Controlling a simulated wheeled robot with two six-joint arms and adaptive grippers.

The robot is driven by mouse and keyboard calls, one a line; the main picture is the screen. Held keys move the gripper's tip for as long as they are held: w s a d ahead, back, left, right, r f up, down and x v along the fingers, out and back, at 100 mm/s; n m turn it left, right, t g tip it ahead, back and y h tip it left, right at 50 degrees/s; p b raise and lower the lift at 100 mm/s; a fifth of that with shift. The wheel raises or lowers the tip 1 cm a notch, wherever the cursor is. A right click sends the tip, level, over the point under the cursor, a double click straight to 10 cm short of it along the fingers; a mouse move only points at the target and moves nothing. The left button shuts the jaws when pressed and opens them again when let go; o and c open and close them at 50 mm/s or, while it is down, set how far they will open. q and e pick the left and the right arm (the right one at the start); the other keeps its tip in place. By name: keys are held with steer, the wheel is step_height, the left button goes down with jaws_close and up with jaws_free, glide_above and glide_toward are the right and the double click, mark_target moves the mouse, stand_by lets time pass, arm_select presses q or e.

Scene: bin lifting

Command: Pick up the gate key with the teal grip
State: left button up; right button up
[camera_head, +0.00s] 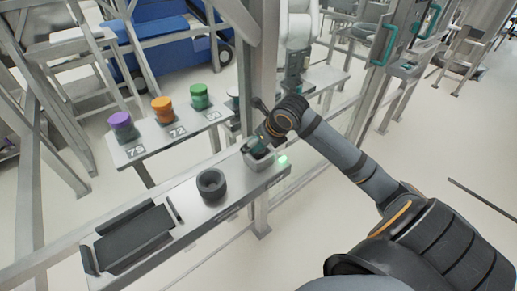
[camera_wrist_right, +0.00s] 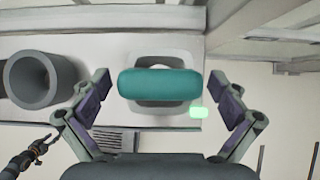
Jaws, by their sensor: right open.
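The gate key's teal grip (camera_wrist_right: 160,83) lies crosswise in the right wrist view, above a pale grey socket block (camera_wrist_right: 163,56). The key's shaft is hidden under the grip. My right gripper (camera_wrist_right: 163,99) is open, with one finger on each side of the grip and a visible gap at both ends. In the head view my right gripper (camera_head: 257,147) is over the socket block (camera_head: 260,163) at the right end of the shelf and mostly hides the grip. A small dark arm with an orange ring, seemingly my left gripper (camera_wrist_right: 38,146), shows at the lower left of the wrist view; its jaws are unclear.
A dark grey cup (camera_head: 211,186) stands left of the socket. A black tray (camera_head: 135,240) lies at the shelf's left end. A green light (camera_head: 283,161) glows beside the socket. Purple (camera_head: 121,122), orange (camera_head: 162,106) and green (camera_head: 199,92) jars stand on the shelf behind. A frame post (camera_head: 257,60) rises close behind.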

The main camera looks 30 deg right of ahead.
steer(key=c, duration=1.4)
steer(key=shift+r, duration=0.1)
